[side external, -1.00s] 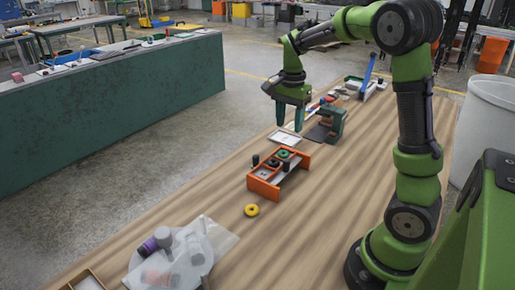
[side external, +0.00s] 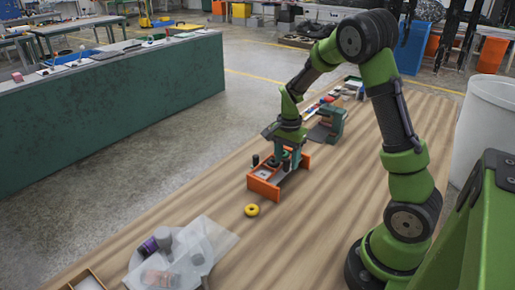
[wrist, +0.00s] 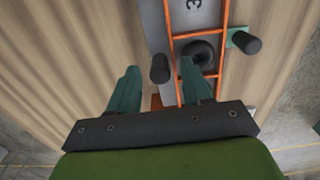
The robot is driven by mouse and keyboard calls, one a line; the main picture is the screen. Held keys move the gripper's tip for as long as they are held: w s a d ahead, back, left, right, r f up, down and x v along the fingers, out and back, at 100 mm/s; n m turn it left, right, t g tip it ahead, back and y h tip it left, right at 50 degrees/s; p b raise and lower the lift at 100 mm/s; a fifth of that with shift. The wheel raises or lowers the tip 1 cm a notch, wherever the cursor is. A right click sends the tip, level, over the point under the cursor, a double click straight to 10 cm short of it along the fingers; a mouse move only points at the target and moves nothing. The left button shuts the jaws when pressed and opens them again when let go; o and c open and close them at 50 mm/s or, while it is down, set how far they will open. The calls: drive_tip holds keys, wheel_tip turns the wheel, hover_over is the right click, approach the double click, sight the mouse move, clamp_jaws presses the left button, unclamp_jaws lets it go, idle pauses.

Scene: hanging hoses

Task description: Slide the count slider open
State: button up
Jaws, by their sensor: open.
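An orange-framed device (side external: 264,188) stands on the wooden table; I cannot tell for sure which part is the count slider. In the wrist view, its orange frame (wrist: 173,55) borders a grey panel marked "3" (wrist: 193,8). A black knob (wrist: 160,68) stands beside the frame, by a grey strip (wrist: 155,22). Another dark knob (wrist: 246,41) sits on a green tab on the other side. A dark round piece (wrist: 199,55) lies inside the frame. My gripper (side external: 286,158) is open over the device, its fingers either side of the first knob, apparently not touching it.
A yellow ring (side external: 252,210) lies in front of the device. A green stand (side external: 328,123) is close behind it. A clear bag with bottles (side external: 190,255) lies at the table's near end. Small parts (side external: 328,99) lie farther back. The table right of the device is clear.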

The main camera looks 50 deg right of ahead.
clamp_jaws()
drive_tip(key=s, duration=0.7)
unclamp_jaws()
idle(0.3)
wheel_tip(320, 180, up, 17)
idle(0.5)
drive_tip(key=shift+w+d, duration=0.1)
